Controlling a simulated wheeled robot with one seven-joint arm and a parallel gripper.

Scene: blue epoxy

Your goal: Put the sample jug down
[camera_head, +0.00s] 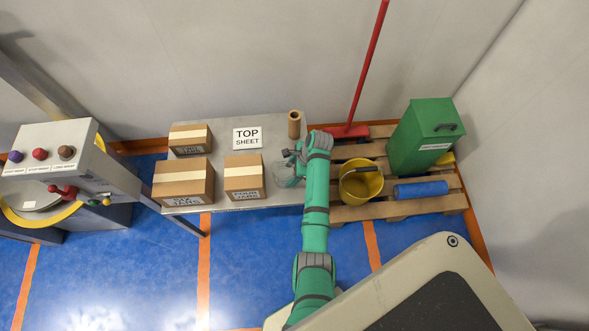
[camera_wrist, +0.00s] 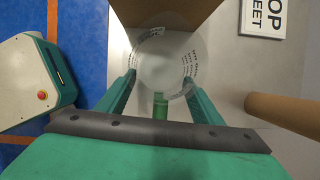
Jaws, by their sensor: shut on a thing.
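The sample jug (camera_wrist: 168,62) is a clear, see-through vessel with printed scale marks. My gripper (camera_wrist: 160,88) is shut on it, with one green finger at each side, in the wrist view. In the head view the jug (camera_head: 284,176) shows faintly at the left of my gripper (camera_head: 291,160), over the right part of the grey table (camera_head: 275,198). My wrist partly hides the gripper there. I cannot tell whether the jug's base touches the table top.
Cardboard boxes (camera_head: 184,180) (camera_head: 245,174) stand left of the jug, one close by. A "TOP SHEET" sign (camera_head: 247,138) and a brown cardboard tube (camera_head: 294,124) are behind it. A pallet (camera_head: 400,207) with a yellow bucket (camera_head: 360,186) and green bin (camera_head: 425,138) stands right.

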